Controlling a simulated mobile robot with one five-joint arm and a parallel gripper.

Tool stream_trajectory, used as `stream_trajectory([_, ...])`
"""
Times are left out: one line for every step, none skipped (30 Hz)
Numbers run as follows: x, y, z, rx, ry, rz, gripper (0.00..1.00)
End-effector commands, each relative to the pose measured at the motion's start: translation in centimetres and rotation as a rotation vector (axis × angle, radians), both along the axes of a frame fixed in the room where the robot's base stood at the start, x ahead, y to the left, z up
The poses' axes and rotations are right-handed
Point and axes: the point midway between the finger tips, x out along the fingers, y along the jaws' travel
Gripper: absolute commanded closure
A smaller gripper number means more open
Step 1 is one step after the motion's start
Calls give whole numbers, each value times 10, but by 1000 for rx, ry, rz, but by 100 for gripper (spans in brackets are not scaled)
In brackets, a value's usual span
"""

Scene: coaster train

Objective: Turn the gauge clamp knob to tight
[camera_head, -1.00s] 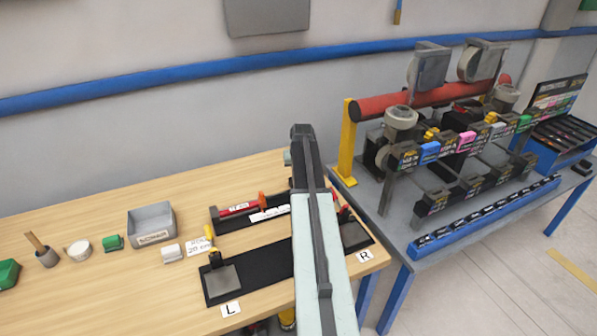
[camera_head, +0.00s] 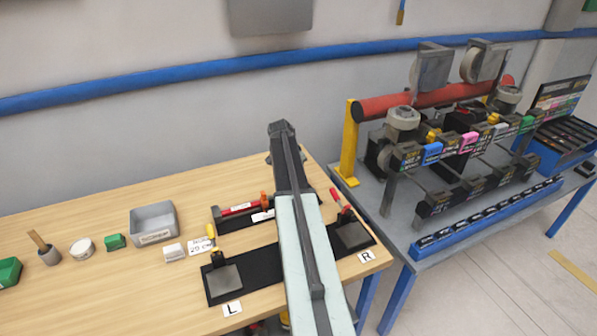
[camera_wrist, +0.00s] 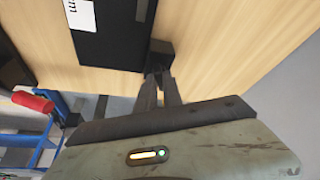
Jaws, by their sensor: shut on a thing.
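In the wrist view, my gripper (camera_wrist: 160,88) is shut on a small dark block-like knob (camera_wrist: 161,53) at the end of a black fixture. The fixture is the black gauge base (camera_wrist: 105,40), which carries a white label (camera_wrist: 80,15) ending in "m". The fingertips and the knob's near side overlap, so its marking and turn position cannot be read. In the head view, the gauge base (camera_head: 236,222) lies at the back of the wooden table with a red bar (camera_head: 238,209) and an orange piece (camera_head: 265,201). My arm hides the knob and my gripper there.
A black board with L and R plates (camera_head: 222,278) lies in front of the gauge; a red-handled clamp (camera_head: 338,198) stands at its right plate. A grey bin (camera_head: 153,222) and small items are left. A blue-legged grey bench (camera_head: 400,225) with a machine stands right.

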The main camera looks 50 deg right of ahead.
Motion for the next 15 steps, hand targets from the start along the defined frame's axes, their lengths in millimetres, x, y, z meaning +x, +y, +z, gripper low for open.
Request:
stream_trajectory([-2,-3,0,-2,5,-27,100])
stream_trajectory([-2,-3,0,-2,5,-41,100])
stream_trajectory([-2,-3,0,-4,6,-58,100])
stream_trajectory([-2,-3,0,-4,5,-70,100])
stream_trajectory([-2,-3,0,-3,5,-80,100])
stream_trajectory([-2,-3,0,-3,5,-92,100])
stream_trajectory([-2,-3,0,-3,5,-100,100])
stream_trajectory([-2,-3,0,-3,5,-107,100])
stream_trajectory([-3,-3,0,-3,5,-115,100])
stream_trajectory([-3,-3,0,-3,5,-120,100])
stream_trajectory([-3,-3,0,-4,6,-124,100])
stream_trajectory([-3,-3,0,-4,6,-129,100])
stream_trajectory([-3,-3,0,-4,6,-131,100])
stream_trajectory([-3,-3,0,-3,5,-133,100])
stream_trajectory([-3,-3,0,-3,5,-135,100])
